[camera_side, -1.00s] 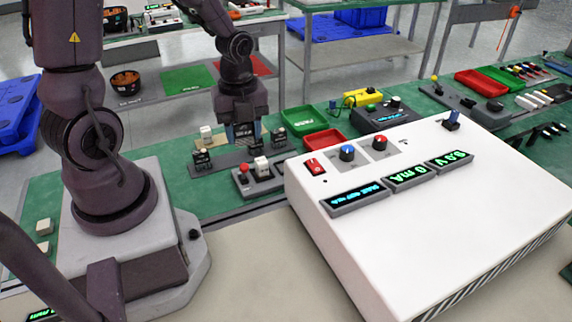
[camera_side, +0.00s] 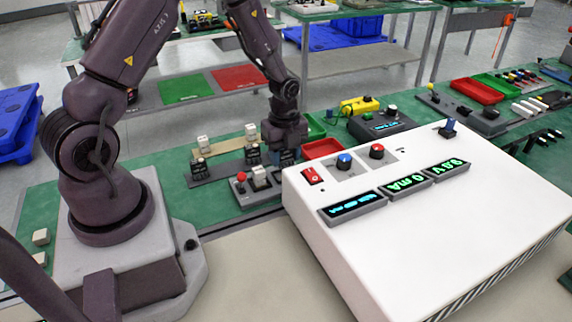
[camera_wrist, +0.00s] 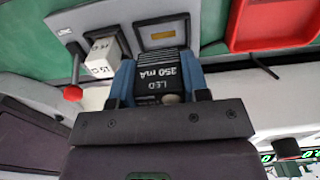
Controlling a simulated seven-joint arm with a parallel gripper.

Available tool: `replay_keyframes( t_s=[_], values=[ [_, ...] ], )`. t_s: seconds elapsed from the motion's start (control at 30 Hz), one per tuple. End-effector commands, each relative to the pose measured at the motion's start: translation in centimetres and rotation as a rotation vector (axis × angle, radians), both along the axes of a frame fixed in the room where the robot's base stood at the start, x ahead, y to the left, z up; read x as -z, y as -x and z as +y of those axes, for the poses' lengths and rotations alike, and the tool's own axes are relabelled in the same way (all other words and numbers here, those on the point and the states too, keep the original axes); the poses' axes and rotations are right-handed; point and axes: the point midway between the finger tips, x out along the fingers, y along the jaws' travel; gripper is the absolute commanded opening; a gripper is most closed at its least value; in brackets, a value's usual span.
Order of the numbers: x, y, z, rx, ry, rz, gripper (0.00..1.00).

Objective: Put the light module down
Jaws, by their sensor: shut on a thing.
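My gripper (camera_side: 285,153) is shut on a dark module (camera_wrist: 157,82) labelled "LED 250 mA", with a blue finger on each side in the wrist view. In the side view the module is mostly hidden by my gripper. The grey test fixture (camera_side: 247,192) is just left of and in front of my gripper. The module's underside is hidden.
A dark strip (camera_side: 225,170) with black modules and a tan strip (camera_side: 228,146) with white-topped modules lie left of my gripper. A red tray (camera_wrist: 275,22) is close on the right in the wrist view. The large white tester box (camera_side: 440,220) stands in front right.

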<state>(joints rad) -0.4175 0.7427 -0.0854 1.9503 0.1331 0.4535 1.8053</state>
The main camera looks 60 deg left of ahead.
Motion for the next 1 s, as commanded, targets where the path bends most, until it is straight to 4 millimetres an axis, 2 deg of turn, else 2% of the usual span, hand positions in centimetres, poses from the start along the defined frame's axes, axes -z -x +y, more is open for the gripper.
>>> replay_keyframes(
  t_s=[0.2, 0.3, 0.67, 0.7, 0.8, 1.0],
  values=[
    [2.9, -0.4, 0.1, 0.001, 0.001, 0.004, 0.19],
    [3.6, -0.4, 0.2, 0.001, 0.0, 0.002, 0.19],
    [3.9, -0.5, 0.2, 0.0, 0.0, 0.0, 0.19],
    [4.0, -0.5, 0.2, 0.0, 0.0, 0.0, 0.44],
    [3.9, -0.5, 0.2, 0.0, 0.0, 0.0, 0.67],
    [3.9, -0.5, 0.2, 0.0, 0.0, 0.0, 0.68]
  ],
)
